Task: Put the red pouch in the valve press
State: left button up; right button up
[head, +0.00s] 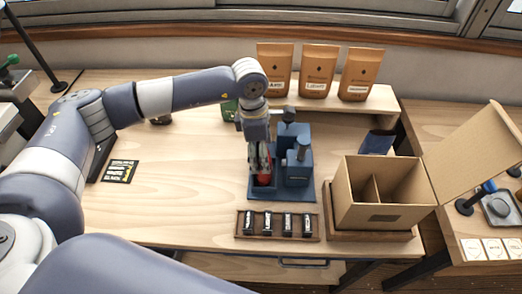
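The blue valve press (297,168) stands on a blue base plate on the wooden table, near the middle of the head view. My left gripper (260,171) points down over the press's left side, where there is a small blue holder (263,191). The red pouch (265,180) shows as a small patch of red between and below the fingers, at the holder's opening. The fingers look closed on it, and they hide most of it. I cannot tell whether the pouch touches the holder's bottom. My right gripper is not in view.
An open cardboard box (382,214) with a divider stands right of the press. A wooden tray (277,237) with several small dark items lies in front. Brown pouches (319,72) stand on a shelf behind.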

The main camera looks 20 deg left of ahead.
pick_arm(q)
jog(key=o, duration=0.9)
jog(key=shift+c, duration=0.2)
jog(key=shift+o, duration=0.5)
jog(key=shift+r, duration=0.1)
jog(key=shift+r+p, duration=0.55)
jog(key=shift+r, duration=0.65)
jog(key=shift+r+p, duration=0.85)
jog(key=shift+r, duration=1.35)
